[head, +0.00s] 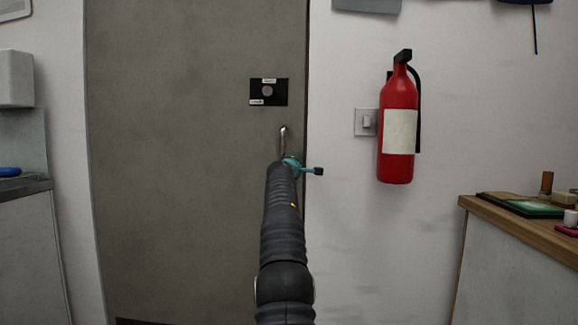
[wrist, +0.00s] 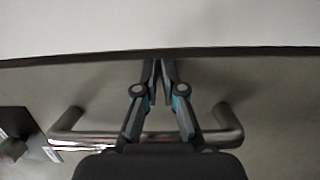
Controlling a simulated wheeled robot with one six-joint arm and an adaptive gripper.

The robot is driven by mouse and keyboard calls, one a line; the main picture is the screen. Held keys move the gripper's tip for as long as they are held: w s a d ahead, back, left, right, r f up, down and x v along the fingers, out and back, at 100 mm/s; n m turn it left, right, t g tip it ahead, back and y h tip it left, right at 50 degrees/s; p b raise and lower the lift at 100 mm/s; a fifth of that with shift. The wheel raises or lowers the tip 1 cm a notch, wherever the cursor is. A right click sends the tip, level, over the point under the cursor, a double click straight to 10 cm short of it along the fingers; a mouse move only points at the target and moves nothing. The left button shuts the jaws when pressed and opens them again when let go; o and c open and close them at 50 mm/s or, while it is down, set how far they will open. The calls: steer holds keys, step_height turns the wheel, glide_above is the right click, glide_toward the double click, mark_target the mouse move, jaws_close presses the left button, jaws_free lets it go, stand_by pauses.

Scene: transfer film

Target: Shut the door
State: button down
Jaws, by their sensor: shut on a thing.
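The grey door (head: 180,150) fills the left-centre of the head view, with a thin dark line along its right edge beside the white wall. I cannot tell whether it is fully flush. Its metal handle (head: 283,140) is a vertical bar near that edge; in the wrist view the handle (wrist: 95,140) runs across behind my fingers. My gripper (head: 293,163) is at the handle's lower part, largely hidden by my arm. In the wrist view my gripper (wrist: 160,68) has its fingertips close together near the door's edge. It is shut at the handle; the exact contact is hidden.
A black plate with a round knob (head: 268,91) is on the door above the handle. A red fire extinguisher (head: 397,130) and a light switch (head: 366,122) are on the wall to the right. A wood-topped counter (head: 485,206) stands at right, another counter (head: 25,186) at left.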

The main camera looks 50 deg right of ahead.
steer(key=s+d+r+b+v, duration=0.1)
steer(key=s+b+v, duration=0.1)
steer(key=b+v, duration=0.5)
steer(key=shift+s+r+v, duration=0.2)
steer(key=shift+r+v, duration=0.2)
steer(key=shift+v, duration=3.05)
steer(key=shift+d, duration=0.1)
steer(key=shift+g, duration=0.3)
